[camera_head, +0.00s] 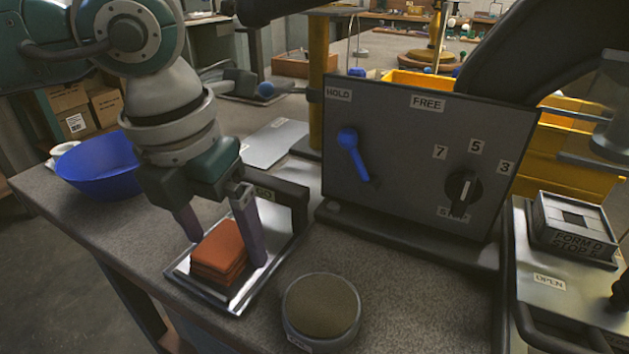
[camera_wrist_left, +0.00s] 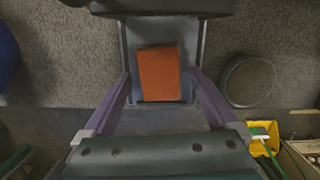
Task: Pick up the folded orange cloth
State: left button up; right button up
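The folded orange cloth (camera_head: 219,249) lies as a layered stack on a shiny metal tray (camera_head: 236,302) near the table's front left. It also shows in the left wrist view (camera_wrist_left: 158,74) as an orange rectangle. My left gripper (camera_head: 224,250) points down over the tray, open, with one purple finger on each side of the cloth. In the left wrist view the fingertips (camera_wrist_left: 160,78) flank the cloth, with a small gap visible on each side. My right gripper does not show in either view.
A dark bracket (camera_head: 291,193) stands at the tray's back right. A round container (camera_head: 322,340) sits right of the tray, a blue bowl (camera_head: 97,168) left. A control panel (camera_head: 395,190) with a blue lever (camera_head: 352,152) rises behind. A printed block (camera_head: 570,244) stands far right.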

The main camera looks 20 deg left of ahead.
aim_at(223, 244)
pick_arm(q)
jog(key=c, duration=1.2)
jog(key=shift+c, duration=0.2)
notch_tip(223, 244, up, 20)
jog(key=p, duration=0.2)
jog(key=o, duration=0.8)
jog(key=c, duration=0.6)
